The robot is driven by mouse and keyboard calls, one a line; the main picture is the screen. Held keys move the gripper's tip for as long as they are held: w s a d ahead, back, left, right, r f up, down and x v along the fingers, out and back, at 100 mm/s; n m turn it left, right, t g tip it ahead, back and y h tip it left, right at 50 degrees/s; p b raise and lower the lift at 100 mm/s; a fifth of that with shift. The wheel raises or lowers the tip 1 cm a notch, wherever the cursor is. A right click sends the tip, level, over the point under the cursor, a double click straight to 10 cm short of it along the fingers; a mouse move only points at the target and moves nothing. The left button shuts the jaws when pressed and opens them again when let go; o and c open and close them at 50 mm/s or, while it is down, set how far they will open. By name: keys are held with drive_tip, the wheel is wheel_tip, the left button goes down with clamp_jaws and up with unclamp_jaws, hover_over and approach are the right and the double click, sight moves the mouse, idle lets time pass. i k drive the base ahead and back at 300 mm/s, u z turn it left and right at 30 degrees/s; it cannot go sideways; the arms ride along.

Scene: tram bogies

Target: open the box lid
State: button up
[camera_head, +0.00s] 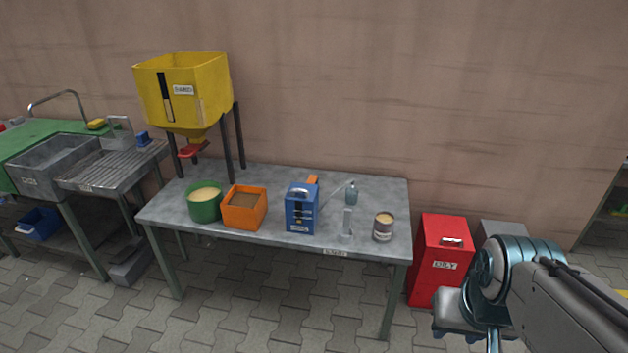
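Two things could be the box. A red bin (437,272) with a label that seems to read "OILY" stands on the floor right of the table, and its top looks closed, with a metal handle or latch near the front edge. A blue box (301,212) with a grey handle on top stands upright on the table, and I cannot tell whether its top is a lid. Part of my arm shows at the lower right, in front of the red bin's right side and a grey box behind. My gripper's fingers are not visible.
The grey table (275,235) holds a green tub (204,208), an orange tray (245,214), a small bottle (351,193) and a can (383,227). A yellow hopper (185,90) stands behind. A sink (52,166) is at the left. The paved floor in front is clear.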

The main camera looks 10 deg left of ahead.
sight(297, 191)
drive_tip(key=u, duration=0.35)
drive_tip(key=i, duration=0.45)
drive_tip(key=u, duration=0.8)
drive_tip(key=i, duration=1.45)
drive_tip(key=z, duration=0.55)
